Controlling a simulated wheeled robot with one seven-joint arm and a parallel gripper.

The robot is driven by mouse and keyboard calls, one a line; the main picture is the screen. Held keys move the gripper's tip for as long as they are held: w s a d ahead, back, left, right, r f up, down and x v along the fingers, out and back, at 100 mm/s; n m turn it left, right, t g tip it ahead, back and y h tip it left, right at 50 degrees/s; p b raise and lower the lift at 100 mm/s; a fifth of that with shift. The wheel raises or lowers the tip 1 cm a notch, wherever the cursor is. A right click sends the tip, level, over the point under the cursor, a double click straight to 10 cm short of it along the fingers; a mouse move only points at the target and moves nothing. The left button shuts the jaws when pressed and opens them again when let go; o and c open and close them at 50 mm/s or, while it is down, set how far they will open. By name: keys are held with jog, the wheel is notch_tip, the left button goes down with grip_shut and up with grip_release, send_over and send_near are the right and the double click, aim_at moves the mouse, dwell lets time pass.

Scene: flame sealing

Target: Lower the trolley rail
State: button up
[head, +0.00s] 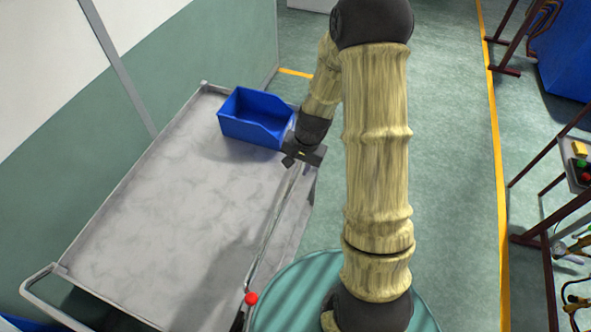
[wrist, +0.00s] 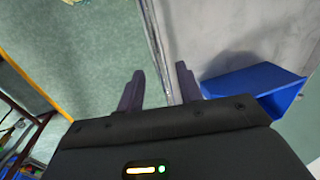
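The trolley (head: 150,215) has a grey metal top. Its thin rail (head: 272,225) runs along the right side, inside the top's right edge in the head view, so it appears raised. A red knob (head: 251,298) sits at the rail's near end. My gripper (head: 291,162) is at the rail's far end, beside the blue bin. In the wrist view my gripper (wrist: 159,82) has its fingers apart, with a pale bar (wrist: 156,48), apparently the rail, running between them. I cannot tell whether either finger touches it.
A blue bin (head: 243,128) stands at the trolley's far right corner, close to my gripper; it also shows in the wrist view (wrist: 262,80). A push handle (head: 40,300) is at the near left. Green floor (head: 455,190) is free to the right. A dark red frame (head: 545,240) stands farther right.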

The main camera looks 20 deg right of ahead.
aim_at(294, 175)
jog(key=shift+w+a+f+p, duration=0.15)
jog(key=shift+f+p, duration=0.05)
jog(key=shift+f, duration=0.8)
jog(key=shift+w+a+f+p, duration=0.15)
jog(key=shift+f, duration=0.85)
grip_shut()
